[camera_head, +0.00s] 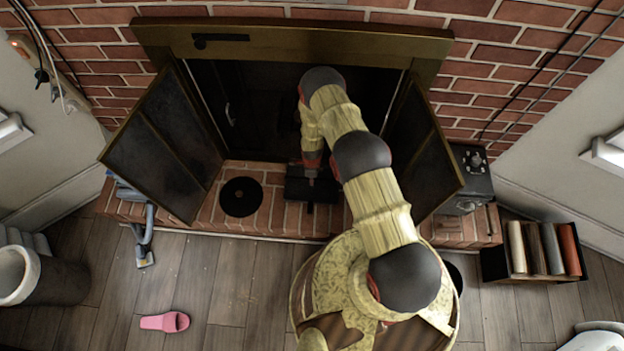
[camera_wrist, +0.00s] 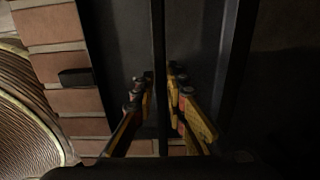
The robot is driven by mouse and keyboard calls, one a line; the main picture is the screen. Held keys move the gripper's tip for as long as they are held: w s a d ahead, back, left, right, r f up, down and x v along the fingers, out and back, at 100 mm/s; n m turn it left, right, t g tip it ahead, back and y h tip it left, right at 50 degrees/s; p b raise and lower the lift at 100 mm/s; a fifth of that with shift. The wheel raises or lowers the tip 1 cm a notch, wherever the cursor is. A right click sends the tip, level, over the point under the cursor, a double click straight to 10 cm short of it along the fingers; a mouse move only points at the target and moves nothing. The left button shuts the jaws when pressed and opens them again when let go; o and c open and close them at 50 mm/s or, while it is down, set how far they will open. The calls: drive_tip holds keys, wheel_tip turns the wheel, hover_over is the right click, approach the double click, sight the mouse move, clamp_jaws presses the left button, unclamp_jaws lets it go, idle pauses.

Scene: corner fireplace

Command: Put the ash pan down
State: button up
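The ash pan (camera_head: 296,189) is a dark, box-like pan at the mouth of the fireplace, over the brick hearth. In the wrist view the ash pan (camera_wrist: 122,40) fills the middle, with a thin dark bar running along it and a small tab at its left side over the bricks. My gripper (camera_head: 311,178) reaches straight down onto the pan. In the wrist view the fingertips of my gripper (camera_wrist: 160,80) lie close against both sides of the bar, closed on it. I cannot tell whether the pan's underside touches the bricks.
The brick hearth (camera_head: 270,212) has a round black plate (camera_head: 241,197) left of the pan. Open fireplace doors stand at left (camera_head: 165,150) and right (camera_head: 425,150). A dark box (camera_head: 472,178) sits at right. A pink slipper (camera_head: 165,322) lies on the wooden floor.

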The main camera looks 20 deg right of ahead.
drive_tip(key=o, duration=0.3)
